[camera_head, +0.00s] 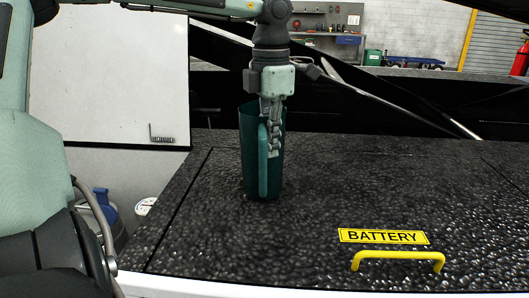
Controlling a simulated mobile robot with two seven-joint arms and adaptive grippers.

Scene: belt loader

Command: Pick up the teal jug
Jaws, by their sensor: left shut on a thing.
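The teal jug (249,160) stands upright on the black textured deck (330,195), left of the picture's middle, with its handle facing me. My left gripper (270,145) points down from above at the jug's upper part. It is shut on the jug, with its fingers at the rim and upper handle. The fingers partly hide the rim and the top of the handle. The jug's base looks to be on or very close to the deck; I cannot tell if there is a gap. My right gripper is not in view.
A yellow BATTERY label (383,236) and a yellow handle (398,256) are on the deck at the front right. Dark beams (420,110) run behind the deck. A whiteboard (110,75) stands at the left. The deck right of the jug is clear.

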